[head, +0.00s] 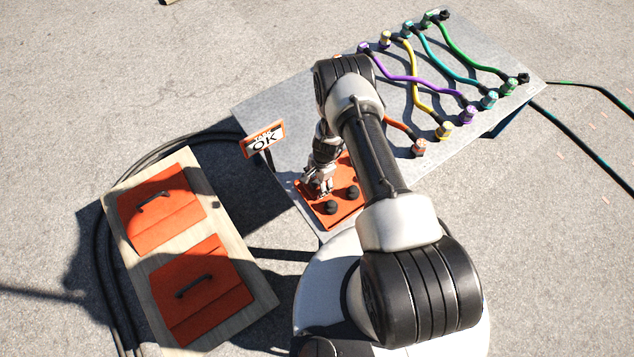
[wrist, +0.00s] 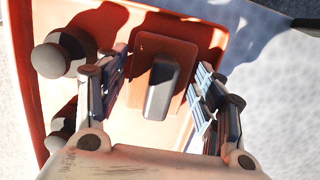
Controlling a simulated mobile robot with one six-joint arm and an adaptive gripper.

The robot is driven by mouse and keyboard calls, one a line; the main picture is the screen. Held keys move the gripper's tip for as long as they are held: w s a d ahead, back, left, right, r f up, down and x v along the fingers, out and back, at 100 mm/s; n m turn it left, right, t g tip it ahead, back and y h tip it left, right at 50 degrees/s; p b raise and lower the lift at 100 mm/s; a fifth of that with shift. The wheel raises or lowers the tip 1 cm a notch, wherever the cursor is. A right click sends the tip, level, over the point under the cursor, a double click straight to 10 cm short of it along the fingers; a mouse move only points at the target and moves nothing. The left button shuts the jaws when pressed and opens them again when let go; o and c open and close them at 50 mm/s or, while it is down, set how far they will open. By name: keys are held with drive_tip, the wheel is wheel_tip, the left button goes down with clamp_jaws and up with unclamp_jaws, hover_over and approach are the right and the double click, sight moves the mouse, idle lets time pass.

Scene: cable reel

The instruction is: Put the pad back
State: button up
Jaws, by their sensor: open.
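What looks like the pad is a small orange square plate (wrist: 152,44) with a grey upright grip (wrist: 158,92), seen in the wrist view. It is over or on a larger orange tray (head: 345,215) on the grey table. My gripper (head: 318,188) is low over the tray's left part. In the wrist view my gripper (wrist: 160,78) is open, with one finger on each side of the grip and a gap to both. The head view hides the pad behind my gripper. I cannot tell whether the plate rests on the tray.
Two dark knobs (head: 331,208) stand on the tray beside my gripper. An "OK" sign (head: 263,139) stands at the table's left edge. Several coloured cables (head: 415,75) lie at the back right. A wooden board (head: 126,242) with two orange handled panels lies left.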

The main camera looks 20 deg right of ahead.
drive_tip(key=shift+r, duration=0.1)
drive_tip(key=w+r+n+t+p, duration=0.1)
drive_tip(key=w+r+n+p, duration=0.15)
drive_tip(key=r, duration=2.15)
drive_tip(key=w+r+n+t+p, duration=0.15)
drive_tip(key=r+n, duration=0.25)
drive_tip(key=r, duration=1.9)
drive_tip(key=s+r+n+t+h, duration=0.1)
drive_tip(key=s+r+n, duration=0.3)
drive_tip(key=s+r, duration=0.5)
drive_tip(key=s+r+n+t, duration=0.1)
drive_tip(key=s+r+n, duration=0.3)
drive_tip(key=s+r, duration=0.5)
drive_tip(key=s, duration=0.7)
drive_tip(key=shift+s+r+t+h, duration=0.25)
drive_tip(key=shift+r+t+h, duration=0.1)
drive_tip(key=shift+r+h, duration=0.05)
